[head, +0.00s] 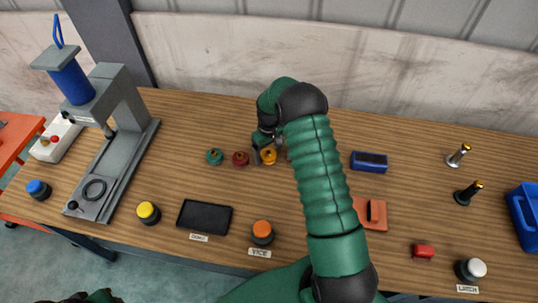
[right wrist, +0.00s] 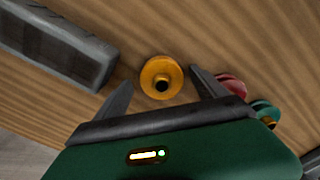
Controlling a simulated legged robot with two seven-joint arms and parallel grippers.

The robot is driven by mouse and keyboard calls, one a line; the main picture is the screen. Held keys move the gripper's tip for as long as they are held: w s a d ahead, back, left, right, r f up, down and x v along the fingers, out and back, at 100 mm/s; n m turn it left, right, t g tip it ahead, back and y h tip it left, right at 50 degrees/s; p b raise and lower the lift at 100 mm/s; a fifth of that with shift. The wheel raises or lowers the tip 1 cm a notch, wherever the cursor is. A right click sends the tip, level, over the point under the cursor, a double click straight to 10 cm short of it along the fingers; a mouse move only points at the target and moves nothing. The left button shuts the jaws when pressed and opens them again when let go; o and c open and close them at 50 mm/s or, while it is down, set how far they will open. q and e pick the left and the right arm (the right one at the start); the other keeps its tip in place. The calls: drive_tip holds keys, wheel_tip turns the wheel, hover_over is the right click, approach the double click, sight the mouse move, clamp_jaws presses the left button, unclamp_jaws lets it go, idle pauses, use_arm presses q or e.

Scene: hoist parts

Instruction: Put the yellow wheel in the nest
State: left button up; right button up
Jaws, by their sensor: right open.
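The yellow wheel (head: 269,157) lies on the wooden table, and its round hub with a dark hole shows in the right wrist view (right wrist: 161,78). My right gripper (head: 266,149) is open and low over the wheel. In the right wrist view its two fingers (right wrist: 160,82) stand on either side of the wheel, with gaps. A dark ring (head: 94,189) on the grey press base looks like the nest, but I cannot tell for sure. A dark and green part at the bottom left edge may be my left gripper (head: 97,296); its jaws are not visible.
A red wheel (head: 240,158) and a green wheel (head: 214,156) lie left of the yellow one. A dark grey block (right wrist: 62,45) is close by in the wrist view. The grey press (head: 118,120) stands left. A black tray (head: 204,217) lies in front.

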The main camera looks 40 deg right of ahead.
drive_tip(key=shift+a+r, duration=0.1)
drive_tip(key=shift+a, duration=0.15)
drive_tip(key=shift+a+r, duration=0.15)
drive_tip(key=c, duration=0.5)
drive_tip(key=shift+s+d, duration=0.1)
drive_tip(key=shift+d, duration=0.2)
drive_tip(key=c, duration=1)
drive_tip(key=shift+a, duration=0.1)
clamp_jaws()
